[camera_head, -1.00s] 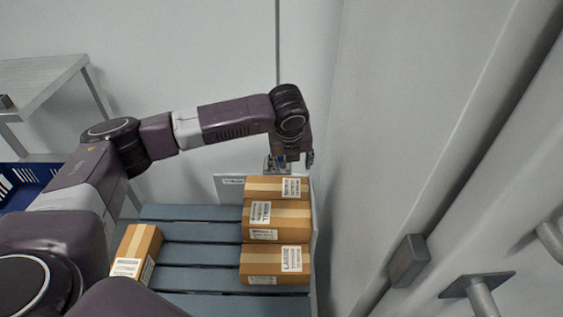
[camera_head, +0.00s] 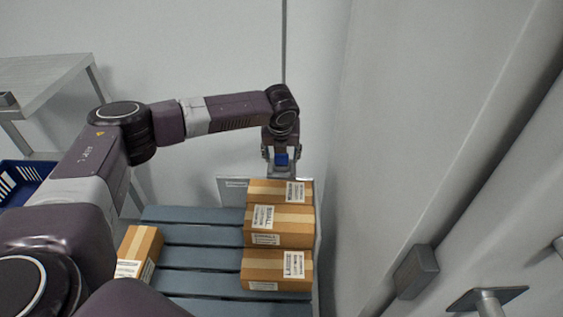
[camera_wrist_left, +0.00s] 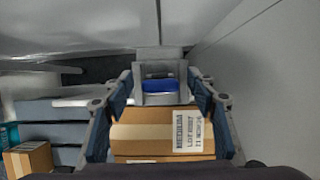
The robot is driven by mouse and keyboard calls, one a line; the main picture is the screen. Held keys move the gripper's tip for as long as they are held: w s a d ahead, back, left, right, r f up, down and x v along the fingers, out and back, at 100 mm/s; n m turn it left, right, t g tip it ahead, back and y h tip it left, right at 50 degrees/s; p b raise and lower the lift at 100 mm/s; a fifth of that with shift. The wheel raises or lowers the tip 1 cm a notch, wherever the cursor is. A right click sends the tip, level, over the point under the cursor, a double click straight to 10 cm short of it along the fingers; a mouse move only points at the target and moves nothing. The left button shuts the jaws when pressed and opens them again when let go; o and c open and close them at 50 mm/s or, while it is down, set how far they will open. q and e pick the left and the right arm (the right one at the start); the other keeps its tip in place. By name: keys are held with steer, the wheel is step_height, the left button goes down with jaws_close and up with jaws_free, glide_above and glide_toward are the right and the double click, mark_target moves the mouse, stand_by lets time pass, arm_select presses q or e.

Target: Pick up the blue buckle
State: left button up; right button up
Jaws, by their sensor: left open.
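The blue buckle (camera_head: 281,159) is a small blue piece at the far end of the pallet, just behind the back box. In the left wrist view the blue buckle (camera_wrist_left: 158,84) sits in a grey holder, upright behind the nearest box. My left gripper (camera_head: 281,161) hangs there with its fingers open, one on each side of the buckle. In the left wrist view the fingers of my left gripper (camera_wrist_left: 160,88) stand apart with a gap to the buckle on both sides. Whether the fingertips reach its depth is unclear. My right gripper is not in view.
Cardboard boxes (camera_head: 277,266) with labels line the right side of the blue-grey slatted pallet (camera_head: 200,256); another box (camera_head: 138,250) is at its left. A wall stands close on the right. A blue crate (camera_head: 22,180) and a metal table (camera_head: 45,78) are at the left.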

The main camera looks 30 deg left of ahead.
arm_select(q)
steer(key=shift+c, duration=0.6)
steer(key=c, duration=1.2)
